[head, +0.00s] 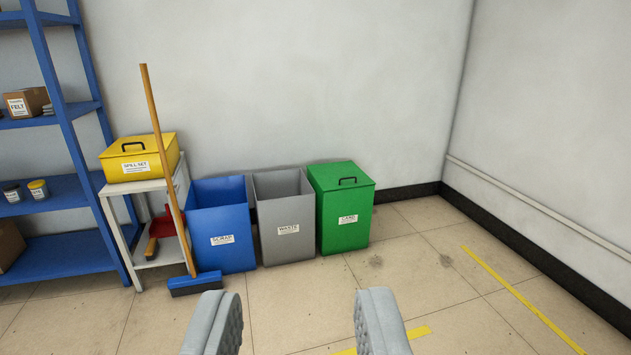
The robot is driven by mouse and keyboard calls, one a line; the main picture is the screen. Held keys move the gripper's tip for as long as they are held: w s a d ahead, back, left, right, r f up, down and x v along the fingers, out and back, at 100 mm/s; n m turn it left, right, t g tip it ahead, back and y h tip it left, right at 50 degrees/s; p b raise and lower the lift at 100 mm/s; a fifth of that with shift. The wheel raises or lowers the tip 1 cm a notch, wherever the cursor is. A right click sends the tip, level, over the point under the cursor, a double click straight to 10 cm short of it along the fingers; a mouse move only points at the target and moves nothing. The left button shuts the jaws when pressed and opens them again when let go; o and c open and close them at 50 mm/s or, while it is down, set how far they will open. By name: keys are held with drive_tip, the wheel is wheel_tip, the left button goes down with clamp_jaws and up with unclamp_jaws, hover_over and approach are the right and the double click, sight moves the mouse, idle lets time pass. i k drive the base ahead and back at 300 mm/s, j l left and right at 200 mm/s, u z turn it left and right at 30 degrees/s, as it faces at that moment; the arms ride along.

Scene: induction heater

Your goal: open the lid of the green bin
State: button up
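The green bin (344,222) stands on the floor against the back wall, at the right end of a row of bins. A white label is on the bin's front. My gripper (295,325) is at the bottom of the head view, its two grey fingers wide apart with nothing between them. It is well short of the bin, with open floor between.
An open grey bin (287,232) and an open blue bin (222,240) stand left of the green one. A broom (166,160) leans by a small white table (115,208) with a yellow box (139,159). Blue shelving (62,263) is far left. Floor right of the green bin is clear.

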sight(342, 175)
drive_tip(key=i, duration=1.7)
drive_tip(key=i+j, duration=0.1)
drive_tip(key=i, duration=1.65)
drive_tip(key=i+z, duration=0.2)
drive_tip(key=i, duration=0.2)
